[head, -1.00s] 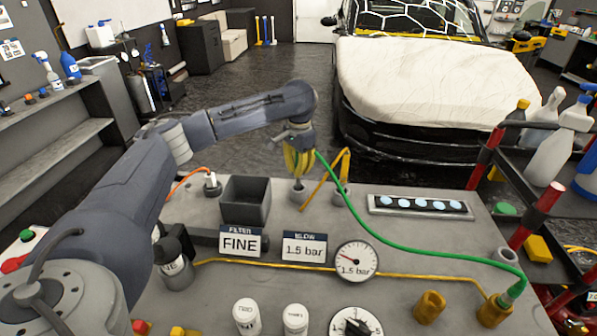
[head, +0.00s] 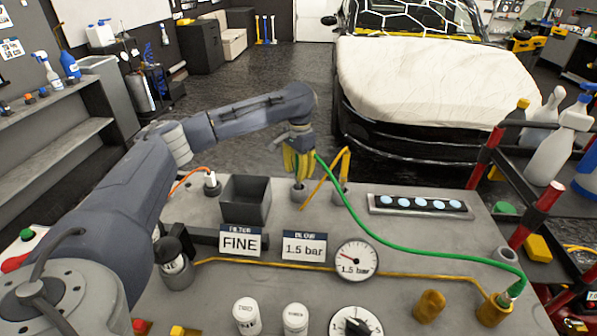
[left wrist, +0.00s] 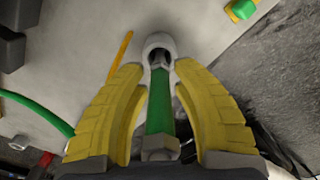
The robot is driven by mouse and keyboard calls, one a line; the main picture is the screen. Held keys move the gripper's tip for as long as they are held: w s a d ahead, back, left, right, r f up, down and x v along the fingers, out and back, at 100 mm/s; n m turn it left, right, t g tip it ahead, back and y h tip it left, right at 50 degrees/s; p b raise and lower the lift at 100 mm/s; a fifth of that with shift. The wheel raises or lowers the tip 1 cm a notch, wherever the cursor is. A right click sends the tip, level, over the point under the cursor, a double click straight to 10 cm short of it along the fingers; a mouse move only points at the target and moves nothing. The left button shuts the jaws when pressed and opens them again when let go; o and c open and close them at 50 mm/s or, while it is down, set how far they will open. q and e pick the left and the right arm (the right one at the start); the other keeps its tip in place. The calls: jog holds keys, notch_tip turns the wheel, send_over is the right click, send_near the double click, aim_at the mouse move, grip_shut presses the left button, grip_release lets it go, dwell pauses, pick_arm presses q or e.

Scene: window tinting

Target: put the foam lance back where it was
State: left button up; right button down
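The foam lance, as far as I can tell, is the green-bodied tool (left wrist: 160,105) with a metal nut at its near end. It stands with its far end in a round pale holder (left wrist: 158,48), which is also in the head view (head: 298,191) near the table's back edge. My left gripper (head: 299,172) is over that holder. In the left wrist view its yellow fingers (left wrist: 160,75) stand on both sides of the lance, with gaps between them and the green body. A green hose (head: 400,247) runs from near the gripper to the front right. My right gripper is out of view.
A yellow bent tool (head: 343,168) stands in a holder just right of the gripper. A dark open box (head: 245,200) is to the left. A light strip (head: 420,204), signs and a gauge (head: 356,261) are on the table. A covered car (head: 430,90) stands behind.

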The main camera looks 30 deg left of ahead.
pick_arm(q)
notch_tip(320, 180, up, 12)
jog(key=shift+w+r, duration=0.1)
dwell(0.5)
